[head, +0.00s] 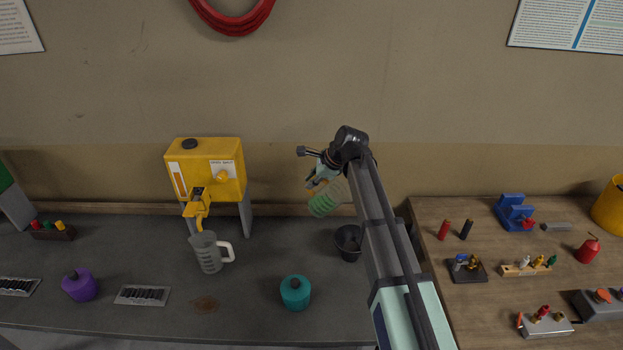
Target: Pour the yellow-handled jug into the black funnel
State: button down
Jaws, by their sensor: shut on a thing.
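The black funnel (348,242) stands on the dark bench beside my arm, its open top facing up; my arm covers part of its right side. My gripper (317,178) is above the bench, up and to the left of the funnel. It is shut on a green ribbed vessel (328,198) with a small yellow part at its upper left, which looks like the yellow-handled jug. The vessel is tilted, with its lower end toward the lower left, apart from the funnel. Its opening and contents cannot be made out.
A yellow tank with a tap (206,170) stands at the back left, with a clear white-handled jug (208,252) below it. A teal can (295,292) and a purple can (80,286) stand in front. A wooden table (430,275) with small parts is at right.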

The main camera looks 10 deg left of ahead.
aim_at(315, 195)
jog(key=shift+s+d+f+y, duration=0.1)
jog(key=shift+f+y, duration=0.3)
jog(key=shift+f, duration=0.4)
jog(key=shift+f, duration=0.1)
jog(key=shift+d+f+t+y, duration=0.15)
jog(key=shift+f+t+y, duration=0.25)
jog(key=shift+f+y, duration=0.45)
jog(key=shift+s+d+f+t+y+b, duration=0.3)
jog(key=shift+d+y, duration=0.2)
jog(key=shift+y, duration=0.25)
jog(key=shift+s+d+f+t+y+b, duration=0.15)
jog(key=shift+d+t+y, duration=0.3)
jog(key=shift+y, duration=0.25)
jog(key=shift+s+d+t+y+b, duration=0.2)
jog(key=shift+d+y+b, duration=0.3)
jog(key=shift+b, duration=1.05)
jog(key=shift+s+d+t+y+b, duration=0.15)
jog(key=shift+d+y+b, duration=0.3)
jog(key=shift+b, duration=1.05)
jog(key=shift+s+d+r+y+b, duration=0.1)
jog(key=shift+d+y+b, duration=0.35)
jog(key=shift+b, duration=0.9)
